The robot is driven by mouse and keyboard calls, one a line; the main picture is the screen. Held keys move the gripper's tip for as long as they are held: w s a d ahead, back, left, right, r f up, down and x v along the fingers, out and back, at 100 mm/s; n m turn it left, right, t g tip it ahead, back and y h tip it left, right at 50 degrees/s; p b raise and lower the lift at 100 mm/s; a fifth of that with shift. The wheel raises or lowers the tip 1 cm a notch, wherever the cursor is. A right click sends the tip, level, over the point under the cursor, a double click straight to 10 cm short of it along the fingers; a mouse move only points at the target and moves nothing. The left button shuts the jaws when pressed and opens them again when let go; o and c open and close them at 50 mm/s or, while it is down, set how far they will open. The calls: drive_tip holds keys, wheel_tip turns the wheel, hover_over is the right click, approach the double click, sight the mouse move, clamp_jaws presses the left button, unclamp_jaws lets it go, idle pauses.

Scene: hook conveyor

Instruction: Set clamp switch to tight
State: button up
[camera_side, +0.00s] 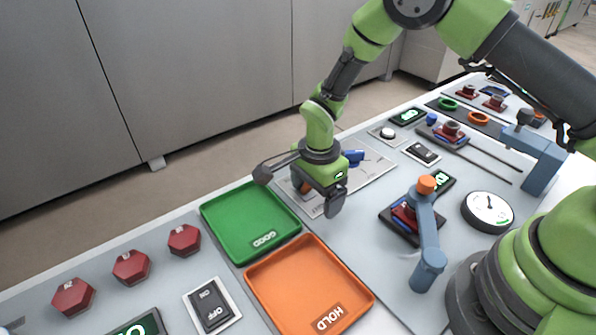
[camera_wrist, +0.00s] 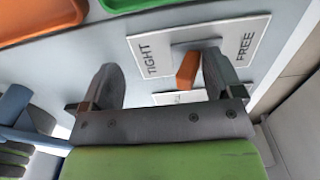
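The clamp switch is a white plate marked TIGHT and FREE (camera_wrist: 262,27) with an orange lever (camera_wrist: 187,72) on a grey mount. In the wrist view TIGHT is at left and FREE at right. The lever shows between the two words, and I cannot tell which side it is set to. My gripper (camera_wrist: 160,66) is open, with a finger on each side of the lever. The lever is closer to the right finger, and I cannot tell whether they touch. In the side view my gripper (camera_side: 319,197) is low over the panel and hides most of the switch.
A green GOOD tray (camera_side: 225,205) and an orange HOLD tray (camera_side: 358,290) lie left and in front of my gripper. A blue post arm (camera_side: 428,245) with an orange knob stands to the right. A dial gauge (camera_side: 488,211) is farther right.

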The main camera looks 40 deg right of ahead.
drive_tip(key=shift+w, duration=0.3)
idle(0.4)
wheel_tip(320, 180, up, 7)
idle(0.6)
wheel_tip(320, 180, up, 11)
drive_tip(key=n+t, duration=0.2)
drive_tip(key=n, duration=0.1)
hover_over(314, 203)
drive_tip(key=s+d, duration=0.2)
drive_tip(key=s+d+r+n+t+y, duration=0.1)
drive_tip(key=s+r+n, duration=0.25)
drive_tip(key=r, duration=0.25)
drive_tip(key=s+d+r+n+t, duration=0.1)
drive_tip(key=s+r+n+t, duration=0.1)
drive_tip(key=s, duration=0.5)
drive_tip(key=s+d+r+n+t+y, duration=0.1)
drive_tip(key=s+r+n+t, duration=0.1)
drive_tip(key=s+n, duration=0.3)
drive_tip(key=s+r, duration=0.1)
drive_tip(key=s, duration=0.1)
drive_tip(key=shift+s+d+r, duration=0.15)
drive_tip(key=shift+s+r, duration=0.05)
drive_tip(key=shift+s, duration=0.1)
